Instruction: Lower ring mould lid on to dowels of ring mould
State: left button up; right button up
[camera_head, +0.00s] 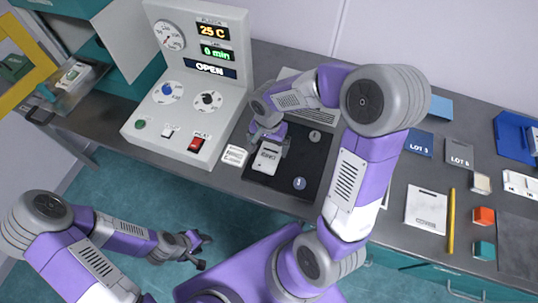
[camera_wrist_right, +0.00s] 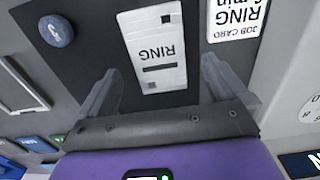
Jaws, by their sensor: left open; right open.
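A light grey block marked RING (camera_head: 265,158) lies on the black mat; it shows in the right wrist view (camera_wrist_right: 155,45) with a dark slot and a small dark square on its top. I cannot tell lid from mould in it, and no dowels show. My right gripper (camera_head: 270,140) is at the block's far end in the head view. In the right wrist view its open fingers (camera_wrist_right: 160,85) stand either side of the block's near end, with gaps and nothing gripped. My left gripper (camera_head: 202,250) is open and empty, low in front of the bench.
The black mat (camera_head: 310,160) carries two round discs, one near (camera_head: 300,183) and one far (camera_head: 315,136). A job card (camera_head: 234,155) lies left of it, beside the rheometer panel (camera_head: 195,75) reading OPEN. Lot sheets and small blocks lie to the right.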

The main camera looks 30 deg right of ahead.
aim_at(269, 154)
notch_tip(269, 154, down, 4)
jog(key=shift+s+d+f+b, duration=0.1)
jog(key=shift+b, duration=0.25)
jog(key=c, duration=1.2)
